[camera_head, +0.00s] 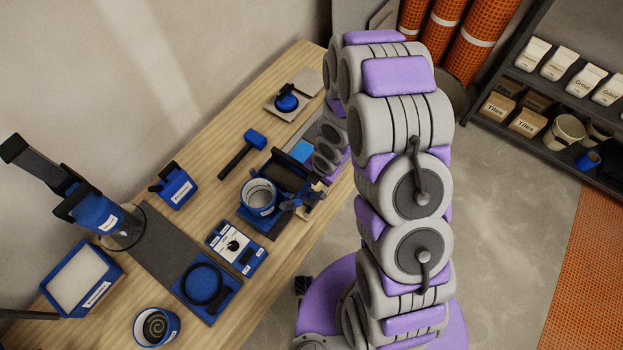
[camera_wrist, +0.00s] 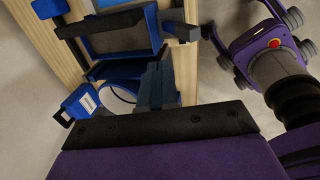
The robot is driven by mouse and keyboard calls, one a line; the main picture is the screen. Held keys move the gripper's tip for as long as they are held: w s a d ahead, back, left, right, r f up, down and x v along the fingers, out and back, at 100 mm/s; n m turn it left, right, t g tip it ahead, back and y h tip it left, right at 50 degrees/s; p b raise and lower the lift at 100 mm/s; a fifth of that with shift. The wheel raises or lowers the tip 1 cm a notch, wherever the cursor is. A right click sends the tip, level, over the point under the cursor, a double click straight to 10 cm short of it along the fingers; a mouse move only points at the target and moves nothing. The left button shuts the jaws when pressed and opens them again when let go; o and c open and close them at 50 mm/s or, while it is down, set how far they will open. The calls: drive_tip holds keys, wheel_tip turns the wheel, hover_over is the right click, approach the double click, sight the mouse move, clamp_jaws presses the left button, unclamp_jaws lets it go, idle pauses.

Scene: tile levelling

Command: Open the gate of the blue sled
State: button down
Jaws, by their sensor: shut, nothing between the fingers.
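The blue sled (camera_head: 266,222) stands near the right edge of the wooden table, with dark upright parts and a round, white-lined blue container (camera_head: 260,196) at it. In the wrist view, a blue frame around a grey panel (camera_wrist: 118,41) lies at the top, and the round container's pale rim (camera_wrist: 117,97) shows below it. I cannot tell for sure which part is the gate or how far it is open. My gripper (camera_wrist: 154,82) is shut and empty, its fingers beside the container and just below the frame in the picture. My arm hides part of this area in the head view.
A blue-headed mallet (camera_head: 243,153), a blue labelled box (camera_head: 176,186), a white-topped blue unit (camera_head: 236,248) and a blue suction-cup tool (camera_head: 287,98) are on the table (camera_head: 214,126). Shelves (camera_head: 547,88) with bags and boxes stand at the right. The floor between is clear.

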drive_tip(key=v, duration=0.3)
drive_tip(key=shift+d, duration=0.25)
drive_tip(key=shift+a, duration=0.2)
drive_tip(key=shift+d+r, duration=0.1)
drive_tip(key=shift+d, duration=0.1)
